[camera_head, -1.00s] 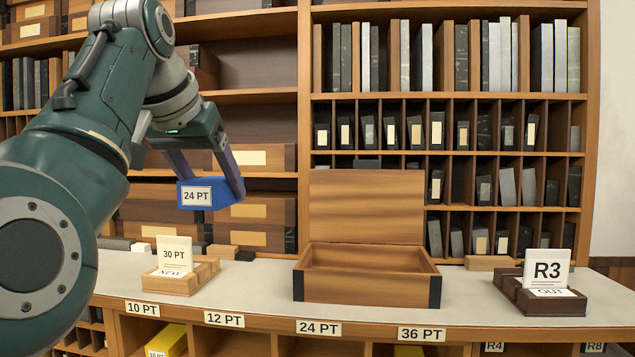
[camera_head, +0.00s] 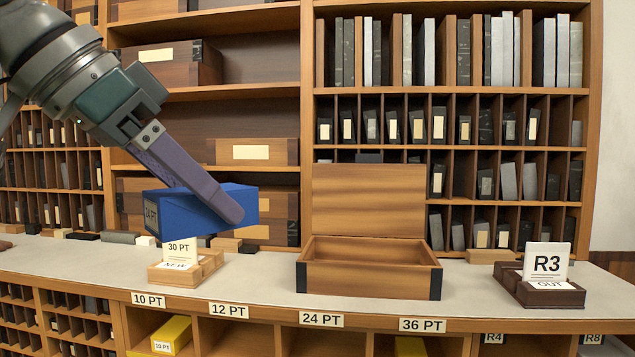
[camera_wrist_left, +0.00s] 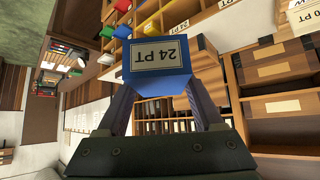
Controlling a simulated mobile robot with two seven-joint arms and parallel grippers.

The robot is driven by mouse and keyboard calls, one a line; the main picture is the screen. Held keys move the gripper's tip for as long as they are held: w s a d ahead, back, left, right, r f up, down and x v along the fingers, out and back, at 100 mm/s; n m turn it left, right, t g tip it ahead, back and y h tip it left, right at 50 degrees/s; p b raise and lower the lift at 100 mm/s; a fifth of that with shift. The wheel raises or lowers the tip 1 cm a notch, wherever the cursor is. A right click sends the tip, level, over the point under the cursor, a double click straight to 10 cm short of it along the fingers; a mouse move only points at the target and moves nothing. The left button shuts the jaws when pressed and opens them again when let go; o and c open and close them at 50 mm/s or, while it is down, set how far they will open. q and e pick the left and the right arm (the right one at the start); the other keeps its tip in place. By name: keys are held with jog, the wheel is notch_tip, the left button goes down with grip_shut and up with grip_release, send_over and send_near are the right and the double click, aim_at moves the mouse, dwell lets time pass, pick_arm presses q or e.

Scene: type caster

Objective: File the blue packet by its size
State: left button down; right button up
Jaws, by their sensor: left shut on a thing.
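The blue packet (camera_head: 190,208) is a box with a white end label; the label reads 24 PT, upside down, in the left wrist view (camera_wrist_left: 158,65). My left gripper (camera_head: 228,208) is shut on it and holds it above the counter, over the 30 PT card stand. The gripper's fingers also show on both sides of the packet in the left wrist view (camera_wrist_left: 165,95). Under the counter edge are pigeonholes with labels 10 PT (camera_head: 148,299), 12 PT (camera_head: 229,310), 24 PT (camera_head: 321,319) and 36 PT (camera_head: 422,325). My right gripper is not in view.
An open, empty-looking wooden box (camera_head: 368,279) stands mid-counter. A 30 PT card (camera_head: 179,251) stands in a wooden holder at left; an R3 card (camera_head: 546,262) stands at right. The 24 PT hole looks empty.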

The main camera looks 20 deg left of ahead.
pick_arm(q)
jog(key=s+d+m+g+h, duration=0.1)
jog(key=s+d+m, duration=0.1)
jog(key=s, duration=0.1)
jog(key=s+d+m+g+h, duration=0.1)
jog(key=s+d+m, duration=0.1)
jog(key=s, duration=0.1)
jog(key=s+d+m+g+h, duration=0.1)
jog(key=s+d+m, duration=0.1)
jog(key=s, duration=0.1)
jog(key=shift+s+d+f+h, duration=0.1)
jog(key=shift+s+d+h, duration=0.1)
jog(key=shift+d+h, duration=0.1)
